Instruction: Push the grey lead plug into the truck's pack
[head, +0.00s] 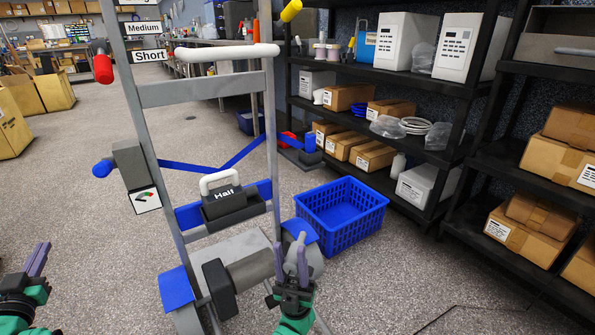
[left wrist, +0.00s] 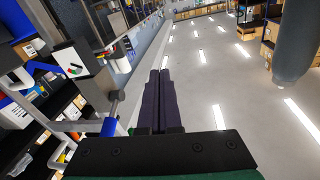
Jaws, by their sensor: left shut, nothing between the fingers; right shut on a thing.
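The truck (head: 205,92) is a tall grey upright frame with a white top handle. Its pack (head: 225,205) is a dark box labelled "Half" with a white handle, seated on a blue-backed crosspiece. My right gripper (head: 291,262) is low at the truck's right side, below and right of the pack, in front of a grey wheel. It is shut on the grey lead plug, mostly hidden between the fingers and hard to tell from the grey behind. My left gripper (head: 40,258) is shut and empty at the lower left, apart from the truck; its closed fingers show in the left wrist view (left wrist: 160,100).
A blue basket (head: 342,212) stands on the floor right of the truck. Black shelves (head: 400,80) with boxes and cartons line the right. A gauge label (head: 145,200) hangs at the truck's left side.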

